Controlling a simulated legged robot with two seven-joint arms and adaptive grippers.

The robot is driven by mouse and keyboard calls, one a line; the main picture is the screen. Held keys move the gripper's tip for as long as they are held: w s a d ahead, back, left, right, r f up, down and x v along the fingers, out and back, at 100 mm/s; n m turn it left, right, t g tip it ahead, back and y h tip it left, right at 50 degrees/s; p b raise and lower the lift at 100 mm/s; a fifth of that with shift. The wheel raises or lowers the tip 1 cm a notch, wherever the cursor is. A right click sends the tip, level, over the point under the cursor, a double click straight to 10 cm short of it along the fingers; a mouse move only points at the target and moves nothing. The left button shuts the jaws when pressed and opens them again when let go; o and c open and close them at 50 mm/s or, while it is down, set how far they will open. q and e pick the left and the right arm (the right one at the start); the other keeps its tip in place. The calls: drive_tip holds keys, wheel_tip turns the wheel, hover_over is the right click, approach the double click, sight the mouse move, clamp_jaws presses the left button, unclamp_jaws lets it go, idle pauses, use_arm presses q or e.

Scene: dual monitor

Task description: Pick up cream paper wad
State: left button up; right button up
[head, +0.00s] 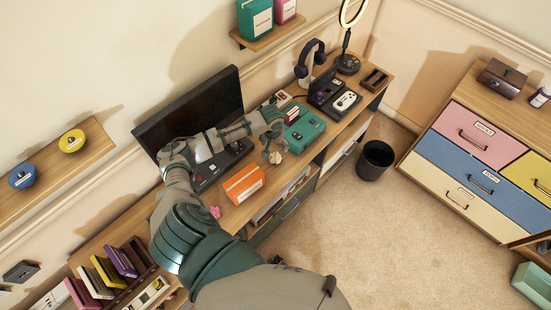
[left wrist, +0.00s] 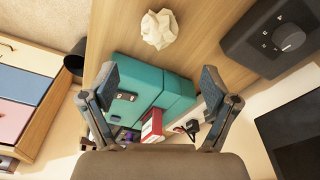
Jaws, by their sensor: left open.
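The cream paper wad (head: 275,157) lies on the wooden desk, just below my left gripper in the head view. In the left wrist view the crumpled wad (left wrist: 159,29) sits near the top edge on bare wood, beyond and between the fingertips. My left gripper (head: 270,138) is open, with its two fingers (left wrist: 160,78) spread wide and nothing between them touching the wad. My right gripper is not in view.
A teal console (head: 306,131) stands right beside the wad, also in the left wrist view (left wrist: 145,85). An orange box (head: 244,184), a black monitor (head: 190,112) and a dark knobbed device (left wrist: 275,38) are close by. A dark bin (head: 374,160) stands on the floor.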

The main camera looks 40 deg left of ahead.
sight(275, 155)
use_arm(q)
drive_tip(key=f, duration=0.4)
drive_tip(key=shift+w+a+f, duration=0.1)
drive_tip(key=shift+w+f, duration=0.2)
drive_tip(key=shift+f, duration=0.1)
wheel_tip(275, 155, down, 5)
drive_tip(key=shift+f+b, duration=0.2)
drive_tip(key=shift+b, duration=0.1)
drive_tip(key=c, duration=0.8)
